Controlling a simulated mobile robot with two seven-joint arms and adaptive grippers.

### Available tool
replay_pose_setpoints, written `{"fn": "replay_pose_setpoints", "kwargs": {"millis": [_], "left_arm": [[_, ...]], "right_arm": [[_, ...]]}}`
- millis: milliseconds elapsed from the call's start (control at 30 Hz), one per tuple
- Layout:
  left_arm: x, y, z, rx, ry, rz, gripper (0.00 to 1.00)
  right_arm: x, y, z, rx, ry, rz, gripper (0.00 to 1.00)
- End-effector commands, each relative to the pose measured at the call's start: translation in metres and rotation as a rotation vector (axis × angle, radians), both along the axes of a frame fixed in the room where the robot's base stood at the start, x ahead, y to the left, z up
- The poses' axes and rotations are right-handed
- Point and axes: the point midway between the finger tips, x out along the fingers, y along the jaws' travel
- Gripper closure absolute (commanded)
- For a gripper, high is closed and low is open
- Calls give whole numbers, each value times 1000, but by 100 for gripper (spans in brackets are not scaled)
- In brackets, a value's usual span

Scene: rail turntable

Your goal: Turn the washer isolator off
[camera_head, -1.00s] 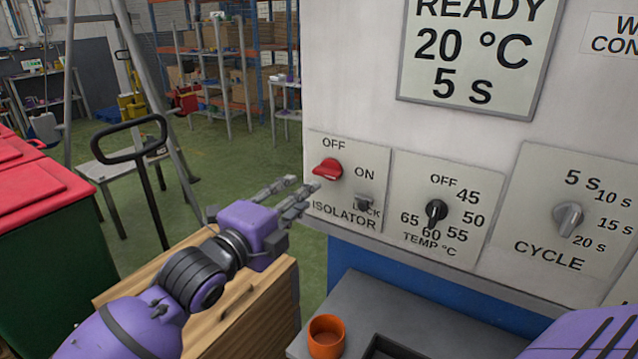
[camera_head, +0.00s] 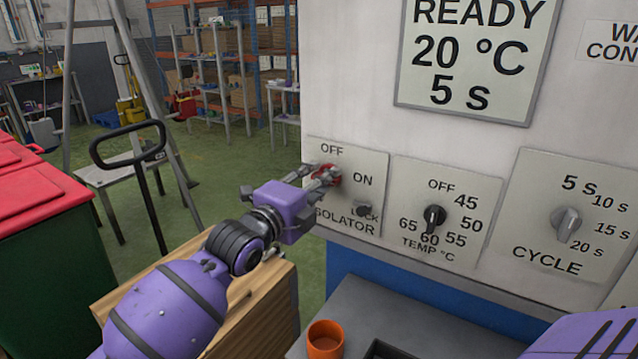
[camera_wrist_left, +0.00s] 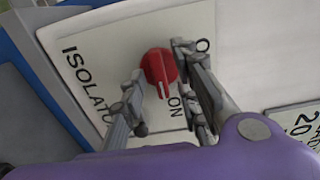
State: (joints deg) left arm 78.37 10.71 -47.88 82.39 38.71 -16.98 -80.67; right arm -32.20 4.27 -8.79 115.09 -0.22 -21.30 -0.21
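The red isolator knob (camera_head: 333,173) is on a pale plate (camera_head: 375,155) marked OFF, ON, LOCK and ISOLATOR, on the machine's front. My left gripper (camera_head: 320,174) is at the knob and partly covers it in the head view. In the left wrist view the knob (camera_wrist_left: 158,68) sits between the spread fingers of the left gripper (camera_wrist_left: 160,66). The fingers are on both sides of it; I cannot tell whether either touches. The knob's white mark points roughly towards ON. A small dark lock part (camera_head: 364,209) is below right of the knob. My right gripper is out of view.
A black temperature knob (camera_head: 434,218) and a grey cycle knob (camera_head: 566,224) are to the right. The display (camera_head: 470,60) reads READY, 20 °C, 5 s. Below are an orange cup (camera_head: 325,340) and a wooden box (camera_head: 250,300). A red-lidded green bin (camera_head: 50,260) stands left.

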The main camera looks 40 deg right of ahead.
Motion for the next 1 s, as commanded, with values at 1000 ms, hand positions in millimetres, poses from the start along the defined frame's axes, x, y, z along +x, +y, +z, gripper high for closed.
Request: {"fn": "replay_pose_setpoints", "kwargs": {"millis": [1000], "left_arm": [[0, 1, 1, -114, 275, 1, 100]], "right_arm": [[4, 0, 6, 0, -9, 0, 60]]}}
